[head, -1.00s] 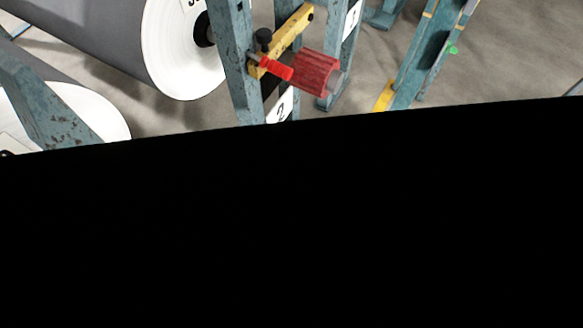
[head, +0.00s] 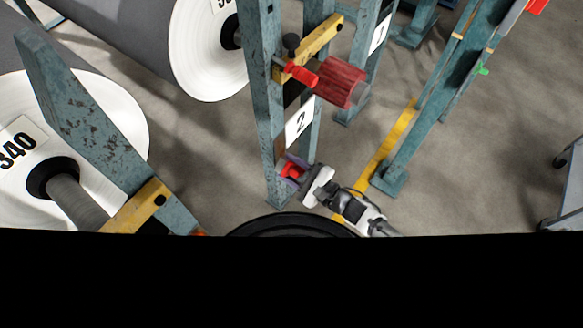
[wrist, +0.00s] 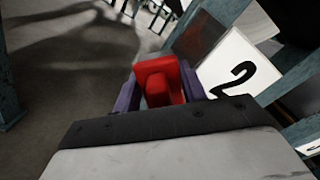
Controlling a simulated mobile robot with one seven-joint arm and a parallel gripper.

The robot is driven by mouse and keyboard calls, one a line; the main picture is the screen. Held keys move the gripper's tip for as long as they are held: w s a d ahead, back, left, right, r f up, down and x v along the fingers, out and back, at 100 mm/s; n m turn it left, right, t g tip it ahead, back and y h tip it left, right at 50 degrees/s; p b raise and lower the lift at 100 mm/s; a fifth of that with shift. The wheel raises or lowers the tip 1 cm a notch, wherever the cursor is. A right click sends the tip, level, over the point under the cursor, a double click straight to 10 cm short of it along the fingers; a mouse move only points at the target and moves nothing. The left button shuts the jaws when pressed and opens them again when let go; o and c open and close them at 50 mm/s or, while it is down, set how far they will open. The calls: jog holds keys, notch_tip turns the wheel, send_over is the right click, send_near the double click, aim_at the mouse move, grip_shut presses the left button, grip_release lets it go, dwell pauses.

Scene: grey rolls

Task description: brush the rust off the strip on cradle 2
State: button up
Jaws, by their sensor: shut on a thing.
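My gripper (head: 293,172) has purple fingers and is shut on a red block-like tool (wrist: 158,82), likely the brush. Its bristles cannot be made out. In the head view my gripper is low at the front of the blue upright of cradle 2, below its white number 2 plate (head: 300,121). A dark rust-brown strip (wrist: 198,37) is beside the number plate in the wrist view, beyond the red tool and to its right. I cannot tell whether the tool touches it; a gap seems to show.
A red cylinder (head: 341,82) and a yellow bar (head: 318,43) stick out above the plate. Large paper rolls (head: 205,50) are at the left. A rust-speckled blue post (head: 80,115) stands front left. Open floor (head: 500,150) is at the right. Black hides the bottom of the head view.

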jog(key=shift+p+x, duration=0.45)
jog(key=shift+x, duration=0.55)
jog(key=shift+d, duration=0.1)
jog(key=shift+w+d, duration=0.6)
jog(key=shift+w, duration=0.2)
jog(key=shift+w+d, duration=0.6)
jog(key=shift+w, duration=0.15)
jog(key=shift+a+r+p, duration=0.2)
jog(key=shift+r+p, duration=0.8)
jog(key=shift+p, duration=0.3)
jog(key=shift+s+a+p, duration=0.5)
jog(key=shift+s+p, duration=0.25)
jog(key=shift+p, duration=0.05)
jog(key=shift+s+a+p, duration=0.6)
jog(key=shift+s+p, duration=0.05)
jog(key=shift+s, duration=0.2)
